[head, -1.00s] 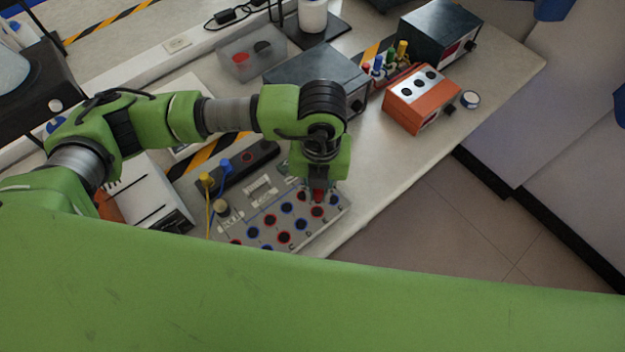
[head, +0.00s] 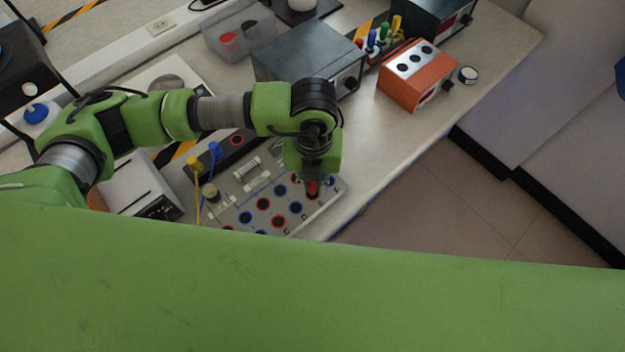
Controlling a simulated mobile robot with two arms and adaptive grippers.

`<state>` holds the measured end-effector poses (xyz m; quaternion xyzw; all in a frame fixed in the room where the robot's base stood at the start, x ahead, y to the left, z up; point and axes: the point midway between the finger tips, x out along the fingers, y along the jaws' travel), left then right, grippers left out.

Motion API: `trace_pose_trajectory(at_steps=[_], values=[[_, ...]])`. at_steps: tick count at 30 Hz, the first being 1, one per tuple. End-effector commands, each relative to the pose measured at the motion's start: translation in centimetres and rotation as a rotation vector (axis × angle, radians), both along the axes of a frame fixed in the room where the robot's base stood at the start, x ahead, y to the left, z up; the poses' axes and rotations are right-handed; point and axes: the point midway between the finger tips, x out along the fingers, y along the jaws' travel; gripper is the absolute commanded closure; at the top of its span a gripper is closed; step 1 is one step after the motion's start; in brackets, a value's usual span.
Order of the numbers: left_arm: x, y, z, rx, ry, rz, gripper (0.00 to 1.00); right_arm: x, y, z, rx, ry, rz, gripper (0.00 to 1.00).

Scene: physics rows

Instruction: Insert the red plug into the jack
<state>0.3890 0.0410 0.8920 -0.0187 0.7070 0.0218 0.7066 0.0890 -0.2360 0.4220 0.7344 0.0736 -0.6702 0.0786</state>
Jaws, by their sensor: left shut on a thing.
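My left gripper (head: 312,174) points down over the right part of the grey jack panel (head: 242,215). It is shut on the red plug (head: 313,188), whose lower part shows below the fingers. The plug overlaps a red-ringed jack near the panel's right edge and hides most of it. I cannot tell whether the tip is inside the jack or just above it. Other red-ringed jacks (head: 263,204) and blue-ringed jacks (head: 281,191) are uncovered. My right gripper is out of view.
Yellow (head: 194,163) and blue (head: 215,150) plugs with leads stand at the panel's left. A dark box (head: 300,50) and an orange box (head: 412,75) stand behind. Bare bench lies right of the panel, before the table edge.

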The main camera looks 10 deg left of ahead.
Motion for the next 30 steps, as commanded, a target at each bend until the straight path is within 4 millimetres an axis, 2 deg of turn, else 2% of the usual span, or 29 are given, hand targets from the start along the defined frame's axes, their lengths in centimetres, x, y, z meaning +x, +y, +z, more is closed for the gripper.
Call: trace_pose_trajectory(at_steps=[30], values=[[-0.02,-0.03,0.08,-0.001,0.0,0.0,1.0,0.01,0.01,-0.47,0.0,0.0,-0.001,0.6]])
